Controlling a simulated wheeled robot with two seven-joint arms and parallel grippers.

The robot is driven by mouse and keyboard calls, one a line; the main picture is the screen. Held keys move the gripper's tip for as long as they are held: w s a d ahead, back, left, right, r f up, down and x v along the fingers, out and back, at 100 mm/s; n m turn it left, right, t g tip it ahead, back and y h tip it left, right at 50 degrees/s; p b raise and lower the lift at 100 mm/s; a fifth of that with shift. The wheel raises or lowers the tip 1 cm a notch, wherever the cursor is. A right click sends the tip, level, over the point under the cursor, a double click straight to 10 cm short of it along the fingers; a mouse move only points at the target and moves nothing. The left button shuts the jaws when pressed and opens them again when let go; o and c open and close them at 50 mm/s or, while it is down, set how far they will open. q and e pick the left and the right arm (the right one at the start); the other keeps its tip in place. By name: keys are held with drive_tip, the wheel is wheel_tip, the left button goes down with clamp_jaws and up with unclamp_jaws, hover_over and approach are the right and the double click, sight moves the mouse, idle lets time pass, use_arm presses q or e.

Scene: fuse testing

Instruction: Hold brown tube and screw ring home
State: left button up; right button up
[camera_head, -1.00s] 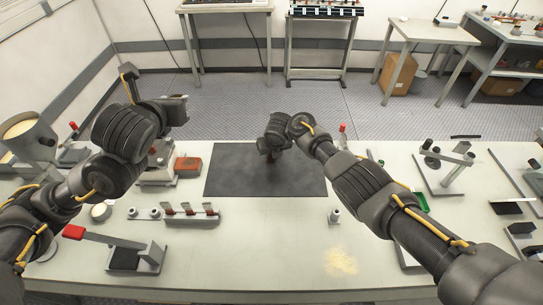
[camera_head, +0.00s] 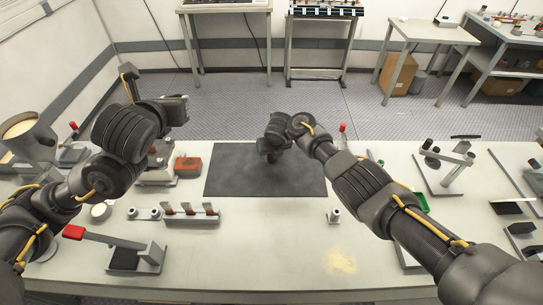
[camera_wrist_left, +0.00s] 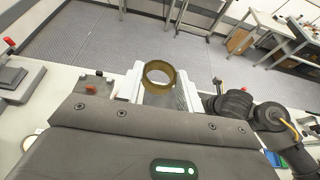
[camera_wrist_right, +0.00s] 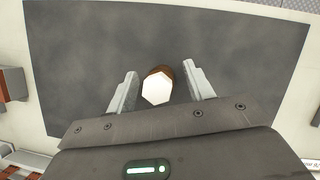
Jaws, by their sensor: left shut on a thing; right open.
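In the left wrist view, my left gripper (camera_wrist_left: 160,72) is shut on a hollow brass-brown ring (camera_wrist_left: 159,88), held between its pale fingers with the opening showing. In the right wrist view, my right gripper (camera_wrist_right: 160,72) is open, with its fingers apart on both sides of a brown tube (camera_wrist_right: 157,88) that has a pale, many-sided end. I see gaps between the tube and the fingers. In the head view my right gripper is over the dark mat (camera_head: 228,180); its fingers are mostly hidden. The ring cannot be made out in the head view.
A row of small fuse holders (camera_head: 192,216) and a red-handled lever device (camera_head: 135,258) stand at the front left. A small metal weight (camera_head: 334,215) stands front centre. A stand with posts (camera_head: 440,172) is at the right. The table front centre is mostly clear.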

drive_tip(key=shift+s+r, duration=0.15)
drive_tip(key=shift+r, duration=0.4)
use_arm(q)
wheel_tip(320, 180, up, 3)
drive_tip(key=p, duration=0.3)
drive_tip(key=shift+r, duration=0.15)
use_arm(e)
drive_tip(key=v, duration=1.1)
drive_tip(key=shift+d+f, duration=0.1)
drive_tip(key=shift+f, duration=0.05)
